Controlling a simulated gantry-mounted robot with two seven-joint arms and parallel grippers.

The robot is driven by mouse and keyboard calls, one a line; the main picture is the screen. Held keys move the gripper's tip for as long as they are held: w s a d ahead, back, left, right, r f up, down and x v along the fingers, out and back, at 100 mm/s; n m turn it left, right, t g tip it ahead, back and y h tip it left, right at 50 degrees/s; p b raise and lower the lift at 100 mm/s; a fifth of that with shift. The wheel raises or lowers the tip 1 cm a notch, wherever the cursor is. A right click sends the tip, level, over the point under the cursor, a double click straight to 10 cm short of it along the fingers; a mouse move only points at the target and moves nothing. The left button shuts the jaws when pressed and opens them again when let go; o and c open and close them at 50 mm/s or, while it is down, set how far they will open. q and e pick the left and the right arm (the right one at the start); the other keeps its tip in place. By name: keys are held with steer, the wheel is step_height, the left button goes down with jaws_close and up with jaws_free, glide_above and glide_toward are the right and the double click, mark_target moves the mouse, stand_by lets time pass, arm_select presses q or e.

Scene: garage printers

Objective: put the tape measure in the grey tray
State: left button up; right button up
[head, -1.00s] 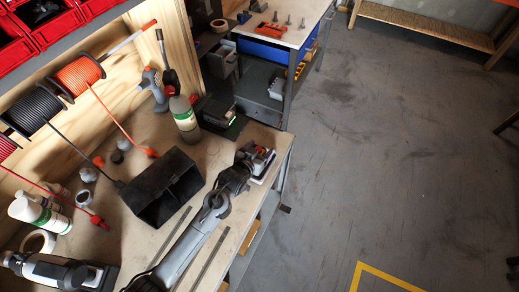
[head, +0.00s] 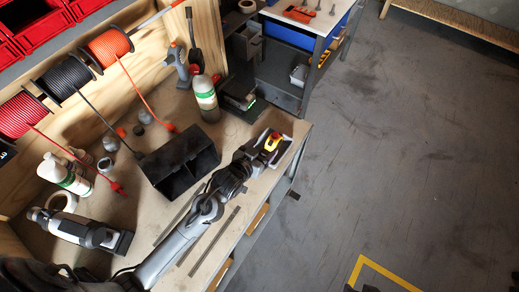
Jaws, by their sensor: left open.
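The tape measure (head: 272,142), yellow with red, shows at the end of my left arm, within the outline of the small grey tray (head: 286,150). The tray has a pale rim and sits at the right edge of the workbench. My left gripper (head: 259,149) is open, right at the tape measure, and partly covers it and the tray. I cannot tell whether the fingers still touch the tape measure or whether it rests on the tray floor.
A black open box (head: 180,163) stands left of my left arm. A grey-green bottle (head: 206,98) stands behind it. Cable spools (head: 110,46) hang along the back. Metal strips (head: 212,236) lie near the front edge. Open floor (head: 400,150) is to the right.

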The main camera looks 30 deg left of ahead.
arm_select(q)
steer(key=s+g, duration=0.1)
steer(key=s, duration=0.3)
steer(key=s+f+g, duration=0.1)
steer(key=s+g, duration=0.1)
steer(key=s, duration=0.2)
steer(key=s+a+f+g, duration=0.1)
steer(key=s, duration=0.3)
steer(key=shift+s+g+y, duration=0.3)
steer(key=shift+s+g, duration=0.1)
steer(key=s+g, duration=0.1)
steer(key=s, duration=0.3)
steer(key=s+a+g, duration=0.1)
steer(key=s+g, duration=0.1)
steer(key=s, duration=0.2)
steer(key=s+m+g, duration=0.1)
steer(key=s+g, duration=0.1)
steer(key=s, duration=0.3)
steer(key=shift+a+r+y, duration=0.25)
steer(key=shift+r+y, duration=0.05)
